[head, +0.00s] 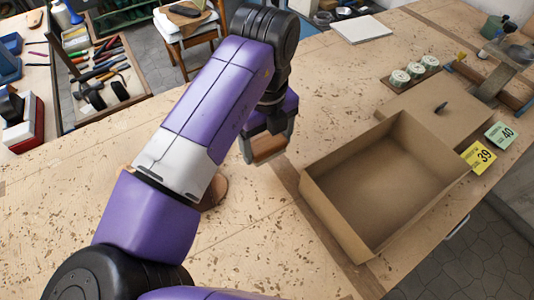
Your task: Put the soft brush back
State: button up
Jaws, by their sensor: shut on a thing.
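My gripper (266,140) is over the workbench, left of the open cardboard box, and points down. It is shut on a tan wooden piece with a paler lower edge, which looks like the soft brush (268,149). My arm and the gripper body hide part of it. I cannot tell whether it touches the bench. A round-edged brown thing (215,192) lies on the bench, mostly hidden behind my forearm.
The empty cardboard box (312,196) stands open at right. Beyond it are a cardboard sheet (412,101) with a small dark item, three round tins (415,70), a yellow "39" card (478,155) and a green "40" card (499,134). Tools fill a tray (137,76) at upper left.

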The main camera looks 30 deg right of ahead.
aim_at(267, 167)
jog(key=shift+f, duration=2.7)
jog(key=shift+f, duration=0.1)
jog(key=shift+f, duration=0.15)
jog(key=o, duration=1.4)
notch_tip(267, 167, up, 13)
jog(key=shift+w+f+b, duration=0.1)
jog(key=shift+f+b, duration=0.1)
jog(key=shift+b, duration=0.45)
